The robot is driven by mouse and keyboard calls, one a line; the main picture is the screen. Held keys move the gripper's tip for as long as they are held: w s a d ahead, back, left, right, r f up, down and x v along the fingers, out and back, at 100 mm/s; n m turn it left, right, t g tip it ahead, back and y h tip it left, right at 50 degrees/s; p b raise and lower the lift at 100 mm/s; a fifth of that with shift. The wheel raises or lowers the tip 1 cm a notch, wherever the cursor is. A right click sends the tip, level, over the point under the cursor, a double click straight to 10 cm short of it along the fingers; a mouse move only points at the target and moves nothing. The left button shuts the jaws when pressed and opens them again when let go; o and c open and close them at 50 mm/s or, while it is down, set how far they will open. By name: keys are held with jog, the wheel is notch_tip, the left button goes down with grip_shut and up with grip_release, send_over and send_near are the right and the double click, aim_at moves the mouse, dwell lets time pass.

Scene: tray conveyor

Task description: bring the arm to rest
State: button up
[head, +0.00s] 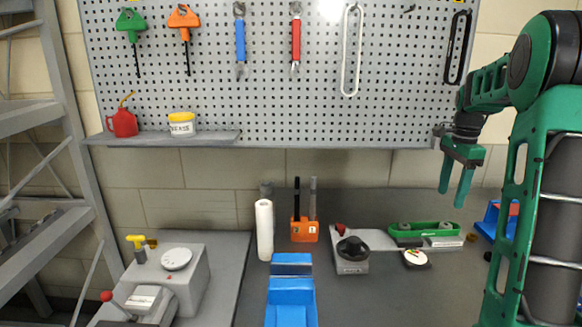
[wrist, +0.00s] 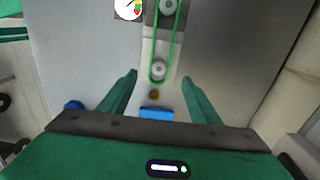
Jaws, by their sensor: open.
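My gripper (head: 457,180) hangs from my green arm at the right of the head view, above the workbench and in front of the pegboard's lower right edge. Its two green fingers point down and stand apart, with nothing between them. In the wrist view my gripper (wrist: 164,100) also shows both fingers spread and empty. Below it lie the green belt unit (wrist: 154,68) and a blue piece (wrist: 157,114), whose full shape is hidden by the gripper body.
The bench (head: 370,295) holds a blue tray-like part (head: 291,295), an orange tool holder (head: 304,230), a grey device with a black knob (head: 352,266), a round gauge (head: 416,259) and a green belt unit (head: 424,229). The pegboard (head: 270,100) rises behind. A grey shelf rack (head: 40,120) stands left.

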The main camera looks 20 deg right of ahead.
jog(key=s+a+f+n, duration=0.2)
jog(key=s+a+n, duration=0.3)
jog(key=s+a, duration=0.2)
jog(key=s+a+f+n, duration=0.3)
jog(key=s+a, duration=0.4)
jog(key=s, duration=0.5)
jog(key=s+a+f+n, duration=0.3)
jog(key=s+a+n, duration=0.3)
jog(key=s, duration=0.3)
jog(key=shift+s+a+n, duration=0.3)
jog(key=shift+s+a, duration=0.1)
jog(key=shift+a, duration=0.45)
jog(key=shift+w+f, duration=0.4)
jog(key=shift+w, duration=0.4)
jog(key=shift+s+r, duration=0.1)
jog(key=shift+s, duration=0.05)
